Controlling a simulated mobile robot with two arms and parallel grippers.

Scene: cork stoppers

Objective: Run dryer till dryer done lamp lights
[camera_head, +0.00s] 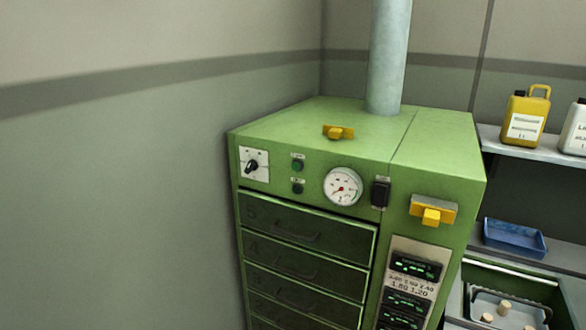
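The green dryer cabinet (350,142) stands in the corner with stacked dark drawers (308,227) at its front, all looking closed. Its front carries a black rotary knob (252,166) on a white plate. Two small dark green round lamps or buttons, an upper one (297,165) and a lower one (297,188), sit beside it. Neither looks brightly lit, and their labels are too small to read. A round white gauge (342,187) has a red needle. A black switch (380,193) is right of the gauge; its position is unclear. Neither of my grippers is in view.
Yellow fittings sit on the cabinet top (338,132) and right front (432,211). A panel with green-lit displays (415,267) is below. A pipe (388,55) rises from the top. Right: a shelf with a yellow jug (525,118), a blue tray (513,238), and a bin with corks (503,307).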

